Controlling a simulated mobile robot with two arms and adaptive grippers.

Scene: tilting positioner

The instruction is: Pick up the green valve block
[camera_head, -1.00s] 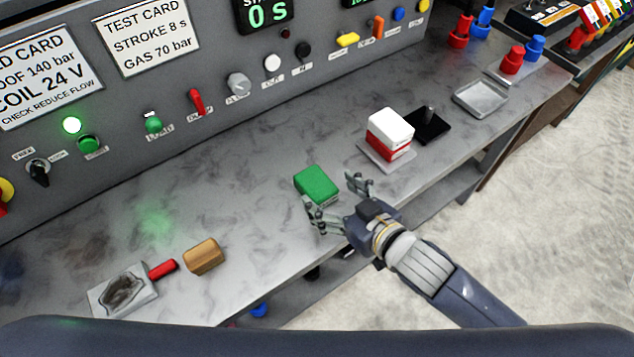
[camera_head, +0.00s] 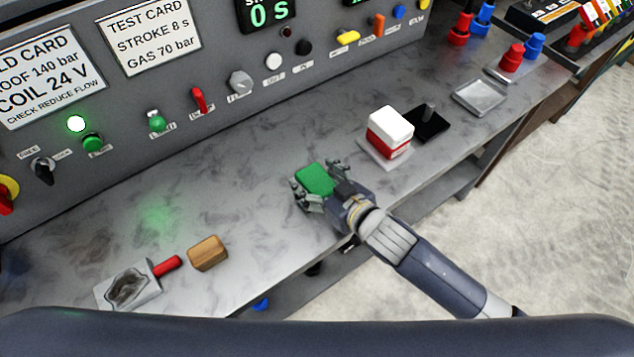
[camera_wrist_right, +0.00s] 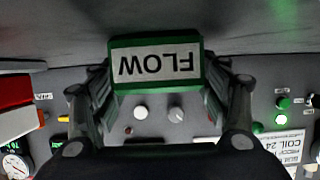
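The green valve block (camera_head: 316,179) lies on the grey bench top, in the middle of the head view. My right gripper (camera_head: 314,174) reaches over it, with one finger on each side. The fingers look spread about as wide as before, close to the block's sides; I cannot make out firm contact. In the right wrist view the block (camera_wrist_right: 156,65) sits between the two fingers and shows a white label reading FLOW upside down. My left gripper is not in view.
A red and white box (camera_head: 390,131) stands on a plate to the right, beside a black base (camera_head: 429,123) and an empty metal tray (camera_head: 479,96). A wooden block (camera_head: 207,253) and a red-handled fixture (camera_head: 128,286) lie at left. The control panel (camera_head: 190,70) rises behind.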

